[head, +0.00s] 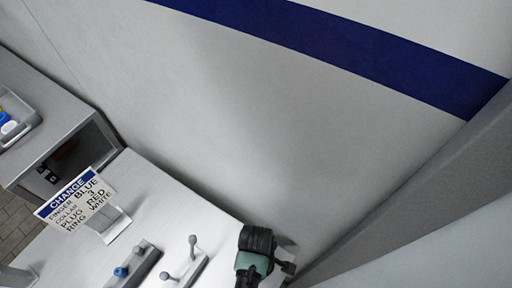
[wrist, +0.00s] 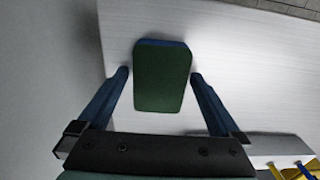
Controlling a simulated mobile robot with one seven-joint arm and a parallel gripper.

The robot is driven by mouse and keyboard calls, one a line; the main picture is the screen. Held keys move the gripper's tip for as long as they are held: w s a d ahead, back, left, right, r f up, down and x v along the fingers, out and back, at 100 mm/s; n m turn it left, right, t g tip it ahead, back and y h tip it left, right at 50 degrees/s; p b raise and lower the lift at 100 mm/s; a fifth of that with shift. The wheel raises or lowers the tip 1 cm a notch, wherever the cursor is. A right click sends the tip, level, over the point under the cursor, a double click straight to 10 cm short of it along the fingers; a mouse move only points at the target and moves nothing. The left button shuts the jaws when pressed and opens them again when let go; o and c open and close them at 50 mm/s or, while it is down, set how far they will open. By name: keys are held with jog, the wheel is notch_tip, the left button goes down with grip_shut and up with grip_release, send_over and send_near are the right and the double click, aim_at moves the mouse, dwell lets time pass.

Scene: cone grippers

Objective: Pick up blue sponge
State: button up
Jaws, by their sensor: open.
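The sponge (wrist: 163,78) lies on the white table in the wrist view, with a dark green top face and a thin blue edge along its far side. My gripper (wrist: 160,75) is open, with its two blue fingers on the left and right of the sponge. Narrow gaps show between the fingertips and the sponge's sides. I cannot tell how high the fingers are above the table. In the head view, part of my arm (head: 256,250) shows at the bottom; the sponge and fingertips cannot be made out there.
A sign (head: 77,199) headed CHANGE stands on the table (head: 160,190). Near it are a grey holder with a blue knob (head: 121,272) and grey ball-topped pegs (head: 193,240). A grey tray (head: 28,124) holds small coloured items. Yellow and blue parts (wrist: 292,172) show at the wrist view's lower right.

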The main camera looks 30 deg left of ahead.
jog(key=c, duration=1.4)
notch_tip(320, 180, up, 10)
jog(key=shift+r, duration=0.1)
